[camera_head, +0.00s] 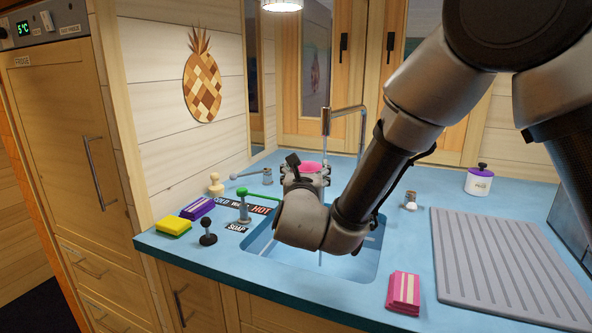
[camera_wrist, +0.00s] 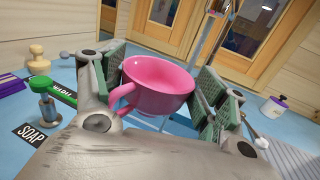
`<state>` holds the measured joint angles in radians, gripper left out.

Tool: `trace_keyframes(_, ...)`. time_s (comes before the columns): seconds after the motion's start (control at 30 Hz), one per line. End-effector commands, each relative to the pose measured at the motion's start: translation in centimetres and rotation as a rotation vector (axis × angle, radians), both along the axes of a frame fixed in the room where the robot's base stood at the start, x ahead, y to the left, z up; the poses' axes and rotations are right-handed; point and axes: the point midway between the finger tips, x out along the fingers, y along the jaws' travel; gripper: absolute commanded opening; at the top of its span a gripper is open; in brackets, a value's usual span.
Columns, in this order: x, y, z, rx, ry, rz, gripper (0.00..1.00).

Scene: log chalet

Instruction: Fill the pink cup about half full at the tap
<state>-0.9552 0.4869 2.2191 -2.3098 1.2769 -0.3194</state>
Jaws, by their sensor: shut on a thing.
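The pink cup (camera_wrist: 160,85) is between the pads of my gripper (camera_wrist: 163,80) in the wrist view, mouth up and slightly tilted, with its handle towards the lower left. Its visible inside is plain pink; I see no water in it, but the bottom is partly hidden. In the head view only a bit of the pink cup (camera_head: 310,167) shows above my gripper (camera_head: 306,177), which is shut on it over the back of the sink (camera_head: 290,252). The silver tap (camera_head: 346,110) rises behind, its spout end near and above the cup.
A green-handled lever (camera_head: 244,200) stands left of the sink beside printed labels. A silver lever (camera_head: 253,175) is behind it. A yellow sponge (camera_head: 174,227), a dark knob (camera_head: 208,233), a pink-striped block (camera_head: 403,292), a grey drainboard (camera_head: 500,265) and a lidded jar (camera_head: 479,180) surround the sink.

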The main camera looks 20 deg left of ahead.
Motion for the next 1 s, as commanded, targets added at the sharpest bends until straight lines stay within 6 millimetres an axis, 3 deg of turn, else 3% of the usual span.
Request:
trace_keyframes(0.5,4.5,-3.3,0.1,0.002,-0.002,-0.001,0.45)
trace_keyframes(1.0,5.2,-3.8,0.1,0.001,-0.001,0.000,0.45)
